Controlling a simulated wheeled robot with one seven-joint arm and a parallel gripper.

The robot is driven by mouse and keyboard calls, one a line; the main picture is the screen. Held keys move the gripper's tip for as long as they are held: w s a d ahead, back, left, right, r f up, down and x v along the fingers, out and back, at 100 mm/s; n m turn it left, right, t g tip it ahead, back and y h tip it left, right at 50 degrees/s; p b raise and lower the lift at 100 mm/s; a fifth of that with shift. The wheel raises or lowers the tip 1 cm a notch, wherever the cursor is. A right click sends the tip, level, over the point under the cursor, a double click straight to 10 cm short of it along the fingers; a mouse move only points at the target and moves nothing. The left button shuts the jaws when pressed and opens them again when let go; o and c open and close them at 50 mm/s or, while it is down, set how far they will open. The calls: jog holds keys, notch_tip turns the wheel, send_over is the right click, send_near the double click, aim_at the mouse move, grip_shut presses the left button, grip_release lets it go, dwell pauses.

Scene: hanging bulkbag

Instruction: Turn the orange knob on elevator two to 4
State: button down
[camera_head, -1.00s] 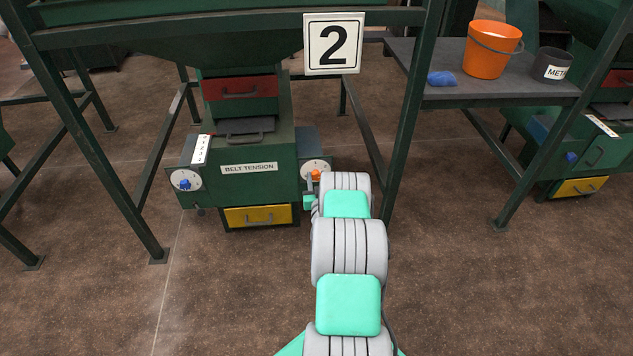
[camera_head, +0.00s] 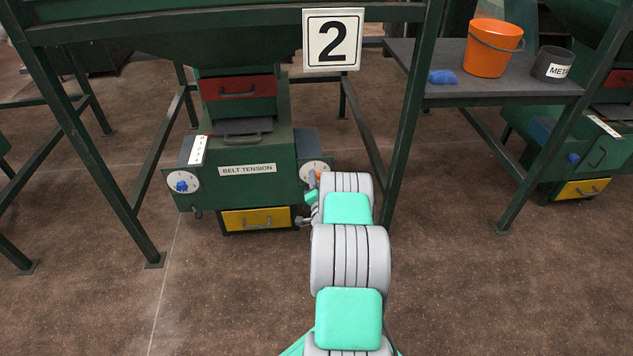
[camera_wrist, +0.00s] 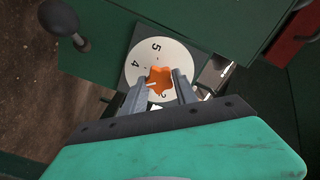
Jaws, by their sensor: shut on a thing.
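Elevator two is the green machine (camera_head: 240,185) below the sign "2" (camera_head: 333,40). Its orange knob (camera_wrist: 160,76) sits on a white dial (camera_wrist: 178,54) on the machine's right side. My gripper (camera_wrist: 161,80) is shut on the orange knob, one grey finger on each side. In the wrist view the digits 5 and 4 are readable, and a digit between the fingers is partly covered. A white mark on the knob shows near the left finger; which number it points at I cannot tell. In the head view my arm partly hides the orange knob (camera_head: 319,175).
A blue knob (camera_head: 181,186) on another dial is at the machine's left. A yellow drawer (camera_head: 256,218) is below, left of my gripper. A green frame post (camera_head: 405,125) stands close right of my arm. A table (camera_head: 425,58) holds an orange bucket (camera_head: 490,50).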

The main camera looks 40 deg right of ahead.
jog(key=shift+d+m, duration=0.15)
jog(key=shift+m, duration=3.35)
jog(key=c, duration=1.1)
grip_release()
jog(key=shift+c, duration=0.2)
jog(key=shift+o, duration=0.9)
jog(key=shift+f, duration=0.1)
jog(key=v, duration=0.8)
jog(key=shift+p, duration=0.3)
